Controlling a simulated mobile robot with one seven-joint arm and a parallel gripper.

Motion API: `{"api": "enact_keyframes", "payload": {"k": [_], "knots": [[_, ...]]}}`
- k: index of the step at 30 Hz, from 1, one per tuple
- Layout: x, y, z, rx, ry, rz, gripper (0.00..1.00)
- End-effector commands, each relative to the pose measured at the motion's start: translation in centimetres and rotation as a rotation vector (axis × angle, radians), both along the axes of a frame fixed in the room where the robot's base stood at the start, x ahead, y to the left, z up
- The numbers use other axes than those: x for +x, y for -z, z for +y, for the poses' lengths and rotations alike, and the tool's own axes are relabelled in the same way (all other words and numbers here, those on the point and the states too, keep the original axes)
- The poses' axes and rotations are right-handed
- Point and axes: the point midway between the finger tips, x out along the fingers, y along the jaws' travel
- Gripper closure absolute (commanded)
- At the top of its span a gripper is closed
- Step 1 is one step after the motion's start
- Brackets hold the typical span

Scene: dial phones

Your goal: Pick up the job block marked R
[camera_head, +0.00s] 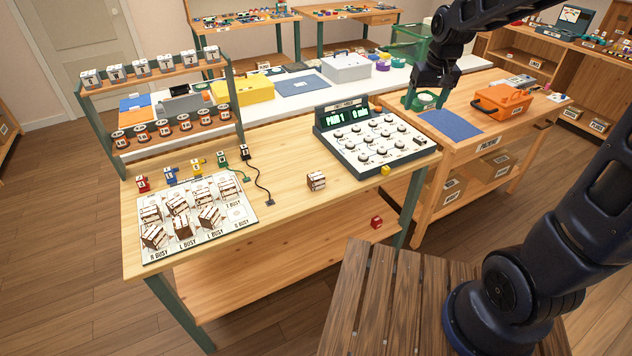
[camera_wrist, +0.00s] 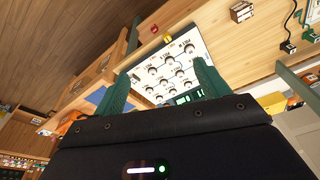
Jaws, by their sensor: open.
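Several white-and-brown job blocks stand in a group on a white printed board (camera_head: 240,224) at the left of the workbench. The board carries labels such as R BUSY, L BUSY and T BUSY. One more job block (camera_head: 316,180) stands alone on the bare wood right of the board; it also shows at the top of the wrist view (camera_wrist: 242,11). The letters on the blocks are too small to read, so I cannot tell which is R. My gripper (camera_head: 425,100) is open and empty, with green fingers, raised to the right of the dial panel and far from the blocks.
A dial panel (camera_head: 374,143) with a green display stands at the bench's back right. A yellow cube (camera_head: 385,170) lies before it; a red cube (camera_head: 376,222) is lower down. A two-tier rack (camera_head: 168,138) stands behind the board. Bare wood surrounds the lone block.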

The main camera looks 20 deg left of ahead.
Motion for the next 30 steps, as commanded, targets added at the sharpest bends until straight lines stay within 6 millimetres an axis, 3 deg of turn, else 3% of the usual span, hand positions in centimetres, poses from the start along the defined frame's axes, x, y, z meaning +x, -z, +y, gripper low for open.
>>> {"api": "enact_keyframes", "payload": {"k": [10, 21, 25, 30], "knots": [[1.5, 6.5, 11.4, -0.038, -0.136, 0.066, 0.25], [-0.6, 15.4, 23.5, -0.088, -0.276, 0.121, 0.25], [-1.9, 18.3, 26.7, -0.106, -0.315, 0.136, 0.25], [-3.0, 20.5, 29.1, -0.117, -0.344, 0.144, 0.25]]}}
